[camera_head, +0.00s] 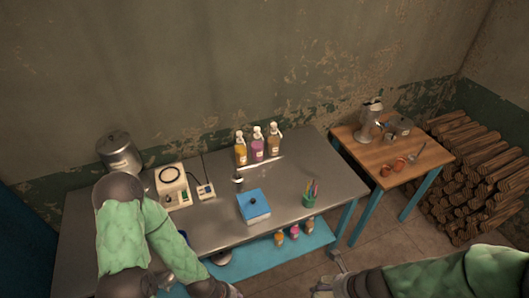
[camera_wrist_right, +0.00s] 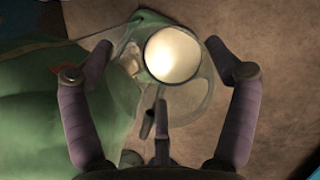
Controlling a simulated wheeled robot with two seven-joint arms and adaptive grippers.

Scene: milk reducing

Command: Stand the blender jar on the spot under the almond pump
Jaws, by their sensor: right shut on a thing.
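My right gripper (camera_wrist_right: 160,52) has its two purple fingers on either side of the blender jar (camera_wrist_right: 173,57), a clear vessel with a pale round area inside. It is shut on the jar. In the head view my right gripper (camera_head: 332,277) is low at the bottom edge, in front of the table, and the jar is hard to make out there. Three pump bottles stand at the table's back: yellow (camera_head: 240,153), purple (camera_head: 257,150) and tan (camera_head: 274,146). I cannot read which is almond.
The metal table (camera_head: 225,160) also holds a pot (camera_head: 119,153), a cream appliance (camera_head: 172,187), a blue box (camera_head: 254,206) and a green pen cup (camera_head: 309,199). A wooden side table (camera_head: 375,152) stands right, beside stacked logs (camera_head: 470,170). Small bottles (camera_head: 295,232) sit on a lower shelf.

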